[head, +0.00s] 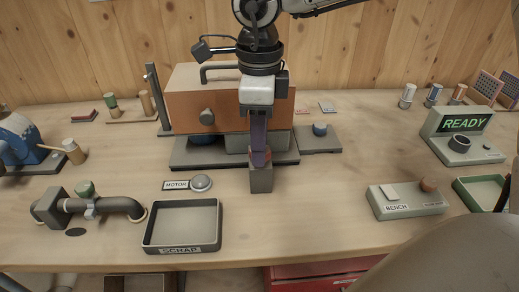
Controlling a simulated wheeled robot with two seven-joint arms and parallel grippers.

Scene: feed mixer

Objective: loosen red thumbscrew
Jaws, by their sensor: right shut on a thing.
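My right gripper (260,178) comes down from the top of the picture in front of the feed mixer, an orange-brown box (185,100) with a dark handle on its lid. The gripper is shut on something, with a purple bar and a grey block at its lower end. I cannot tell what it holds, or which part is finger. A dark round knob (207,117) sits on the mixer's front, left of the gripper. I see no red thumbscrew; the gripper hides part of the mixer's front. My left gripper is not in view.
A scrap tray (182,249) and a motor button (201,183) lie at front left, near a pipe (115,205). A bench block (407,207) and a console reading READY (463,124) stand right. The table (310,215) between the scrap tray and bench block is clear.

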